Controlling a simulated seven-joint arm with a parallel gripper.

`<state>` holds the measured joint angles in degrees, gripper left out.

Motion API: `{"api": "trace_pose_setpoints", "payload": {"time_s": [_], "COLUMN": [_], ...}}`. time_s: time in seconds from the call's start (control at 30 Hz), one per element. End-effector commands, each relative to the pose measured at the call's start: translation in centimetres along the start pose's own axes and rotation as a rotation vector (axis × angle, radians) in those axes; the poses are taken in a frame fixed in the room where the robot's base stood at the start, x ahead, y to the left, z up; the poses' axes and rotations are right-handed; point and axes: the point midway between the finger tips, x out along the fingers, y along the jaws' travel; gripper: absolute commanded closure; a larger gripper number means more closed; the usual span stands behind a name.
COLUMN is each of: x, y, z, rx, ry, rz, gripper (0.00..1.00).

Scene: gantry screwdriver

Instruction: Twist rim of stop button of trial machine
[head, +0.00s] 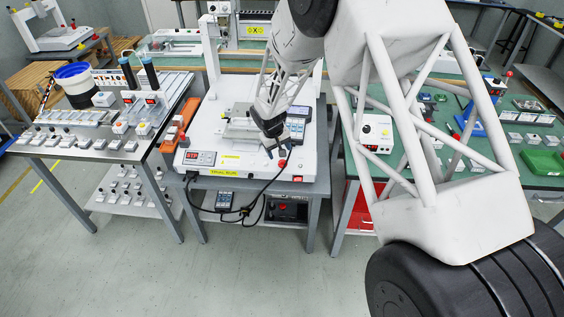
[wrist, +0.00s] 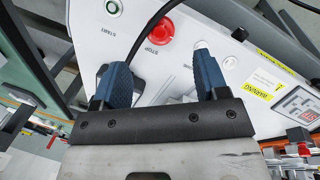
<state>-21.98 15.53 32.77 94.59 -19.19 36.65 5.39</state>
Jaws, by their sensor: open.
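The trial machine (head: 245,172) is a white bench unit on a grey table in the middle of the head view. Its red stop button (wrist: 160,30) shows at the top of the wrist view, with the word STOP printed beside it. It also shows in the head view as a small red spot (head: 282,163) just below my gripper (head: 276,151). In the wrist view my gripper (wrist: 161,65) has two blue fingers spread apart and empty. The button lies ahead of the gap between the fingertips, apart from both. The exact height of the fingers over the panel is unclear.
A black cable (wrist: 146,32) runs close past the stop button. A START button (wrist: 113,7) sits to its left. A handheld pendant (head: 298,118) stands behind my gripper. Side tables (head: 100,150) with parts flank the machine.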

Motion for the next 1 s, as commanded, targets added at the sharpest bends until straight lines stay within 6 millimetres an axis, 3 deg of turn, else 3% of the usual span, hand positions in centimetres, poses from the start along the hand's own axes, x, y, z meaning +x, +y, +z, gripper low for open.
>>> {"api": "trace_pose_setpoints", "payload": {"time_s": [0.6,1.0], "x": [6.4,7.2], "y": [0.0,0.0], "z": [0.0,0.0], "rx": [0.000,0.000], "ry": [-0.001,0.000], "rz": [0.000,0.000], "gripper": [0.33,0.33]}}
